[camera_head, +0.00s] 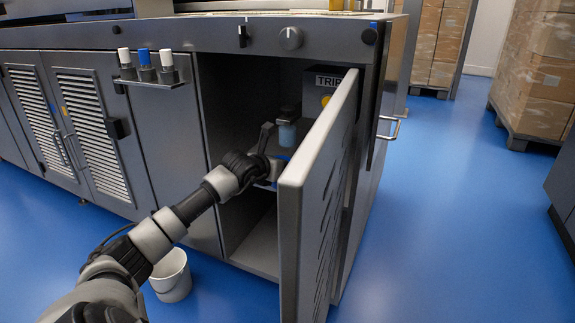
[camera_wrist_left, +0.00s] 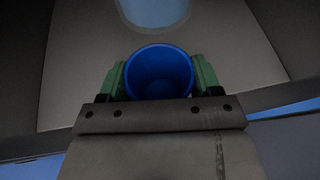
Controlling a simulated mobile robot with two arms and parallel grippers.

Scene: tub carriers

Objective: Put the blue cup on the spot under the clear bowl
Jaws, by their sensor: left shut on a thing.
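My left gripper (camera_head: 274,172) reaches into the open cabinet, beside the open door. In the left wrist view its green-padded fingers (camera_wrist_left: 160,80) are shut on the blue cup (camera_wrist_left: 158,72), one finger on each side. The cup's open mouth shows in that view; in the head view only a bit of blue shows at the gripper. The clear bowl (camera_head: 287,133), pale bluish, hangs under a dark cap, above the gripper. A pale blue round patch (camera_wrist_left: 155,12) lies beyond the cup; I cannot tell whether it is the spot or the bowl. My right gripper is out of view.
The open cabinet door (camera_head: 318,190) stands close to the right of my left arm. The cabinet wall (camera_head: 210,110) bounds the opening on the left. A white bucket (camera_head: 172,277) stands on the blue floor below. A rack of capped bottles (camera_head: 148,72) is on the cabinet front.

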